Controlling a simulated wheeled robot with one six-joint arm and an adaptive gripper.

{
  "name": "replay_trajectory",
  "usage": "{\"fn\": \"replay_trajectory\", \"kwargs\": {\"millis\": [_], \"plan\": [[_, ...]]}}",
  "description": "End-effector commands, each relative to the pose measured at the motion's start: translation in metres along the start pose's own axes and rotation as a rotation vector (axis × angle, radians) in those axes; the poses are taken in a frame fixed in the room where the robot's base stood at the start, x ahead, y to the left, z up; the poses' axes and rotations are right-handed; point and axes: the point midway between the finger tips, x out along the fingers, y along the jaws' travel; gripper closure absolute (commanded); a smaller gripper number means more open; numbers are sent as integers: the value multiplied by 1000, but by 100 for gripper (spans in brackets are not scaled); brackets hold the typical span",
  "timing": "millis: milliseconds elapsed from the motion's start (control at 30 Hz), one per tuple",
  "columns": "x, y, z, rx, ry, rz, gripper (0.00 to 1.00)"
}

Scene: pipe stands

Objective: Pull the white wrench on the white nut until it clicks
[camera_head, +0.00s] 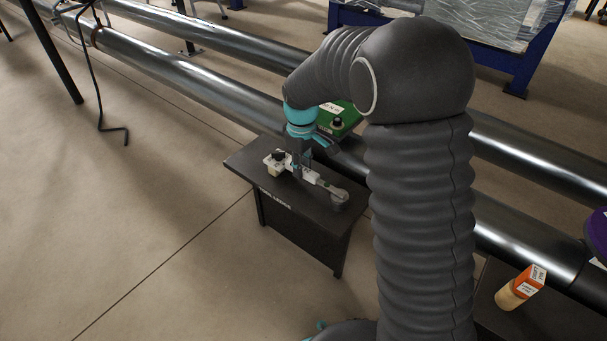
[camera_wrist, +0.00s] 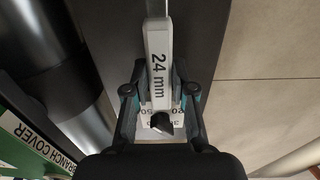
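The white wrench (camera_wrist: 158,88), marked "24 mm", runs up the middle of the wrist view. In the head view the wrench (camera_head: 322,184) lies along a small dark stand. A round grey piece (camera_head: 339,198) is at the wrench's right end. I cannot make out the white nut.
The dark stand (camera_head: 292,222) has a labelled front edge. A white block with a black knob (camera_head: 278,158) sits at its left end. A green box (camera_head: 346,112) stands behind my gripper, close to long metal pipes (camera_head: 190,80).

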Motion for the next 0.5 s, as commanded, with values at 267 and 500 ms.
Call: {"fn": "replay_trajectory", "kwargs": {"millis": [267, 500], "plan": [[0, 0, 0, 0, 1, 0, 100], [-4, 0, 0, 0, 1, 1, 100]]}}
